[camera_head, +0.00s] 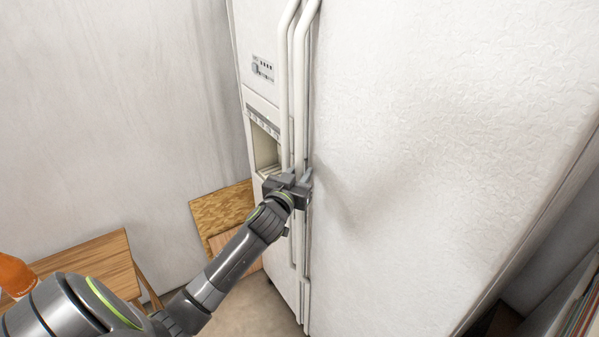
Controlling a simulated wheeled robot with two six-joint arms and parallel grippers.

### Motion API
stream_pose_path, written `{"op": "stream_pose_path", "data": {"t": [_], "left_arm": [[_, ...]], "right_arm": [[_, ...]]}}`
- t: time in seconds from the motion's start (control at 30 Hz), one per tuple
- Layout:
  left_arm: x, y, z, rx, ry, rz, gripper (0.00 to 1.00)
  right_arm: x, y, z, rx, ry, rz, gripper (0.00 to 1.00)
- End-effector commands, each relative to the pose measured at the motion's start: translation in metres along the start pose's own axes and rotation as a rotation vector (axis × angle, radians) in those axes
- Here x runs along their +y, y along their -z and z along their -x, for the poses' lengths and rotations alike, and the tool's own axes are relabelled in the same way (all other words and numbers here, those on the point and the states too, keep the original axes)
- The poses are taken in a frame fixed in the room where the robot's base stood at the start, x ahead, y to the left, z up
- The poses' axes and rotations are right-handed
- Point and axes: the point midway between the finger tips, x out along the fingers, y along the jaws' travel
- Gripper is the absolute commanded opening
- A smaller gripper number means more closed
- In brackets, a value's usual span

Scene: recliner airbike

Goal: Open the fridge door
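A white two-door fridge (430,150) fills the middle and right of the view. Its wide right door has a textured surface, and both doors look shut. Two long vertical handles stand side by side at the seam: the left door's handle (284,70) and the right door's handle (299,75). My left gripper (299,177) is at the handles, level with the lower part of the dispenser recess. Its fingers point at the right door's handle; whether they are closed around it is too small to tell. My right gripper is not in view.
A wooden table (95,262) with an orange object (14,273) on it stands at the lower left. Wooden boards (222,212) lean by the wall left of the fridge. Items on a shelf (580,315) show at the lower right. Bare floor (255,308) lies before the fridge.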

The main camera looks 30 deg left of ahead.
Motion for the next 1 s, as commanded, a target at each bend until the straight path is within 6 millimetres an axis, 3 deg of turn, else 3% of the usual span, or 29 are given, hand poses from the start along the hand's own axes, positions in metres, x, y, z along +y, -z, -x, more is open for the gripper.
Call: {"op": "stream_pose_path", "data": {"t": [0.23,0.47,1.0], "left_arm": [[0.0001,-0.0001,-0.0006,0.0,0.0,0.0,0.27],[0.0,-0.0001,-0.0004,0.0,0.0,0.0,0.0],[0.0002,-0.0023,0.0079,-0.002,0.024,-0.001,0.0]], "right_arm": [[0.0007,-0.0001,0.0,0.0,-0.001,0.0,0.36],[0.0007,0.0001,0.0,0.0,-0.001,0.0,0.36],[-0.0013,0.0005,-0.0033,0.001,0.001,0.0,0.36]]}}
